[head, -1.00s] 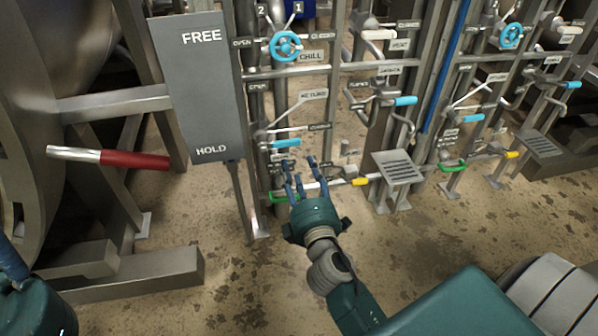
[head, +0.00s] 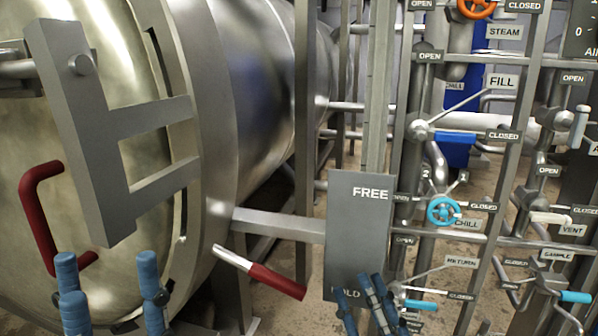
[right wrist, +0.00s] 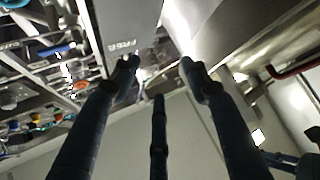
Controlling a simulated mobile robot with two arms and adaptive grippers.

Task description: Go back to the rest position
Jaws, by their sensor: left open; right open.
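My left gripper (head: 110,290) shows at the lower left of the head view, its blue fingers spread open and empty in front of the autoclave door. My right gripper (head: 368,308) shows at the bottom of the head view, in front of the lower part of the grey FREE/HOLD panel (head: 357,240). In the right wrist view its dark fingers (right wrist: 160,85) are apart with nothing between them. The panel also shows there beyond the fingers (right wrist: 118,22). My palms and most of both arms are outside the head view.
The round autoclave door (head: 105,100) with a red handle (head: 38,205) fills the left. A red-gripped lever (head: 262,272) sticks out beside the panel. A pipe rack with an orange handwheel (head: 476,6), a cyan handwheel (head: 443,211) and several valve levers stands at the right.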

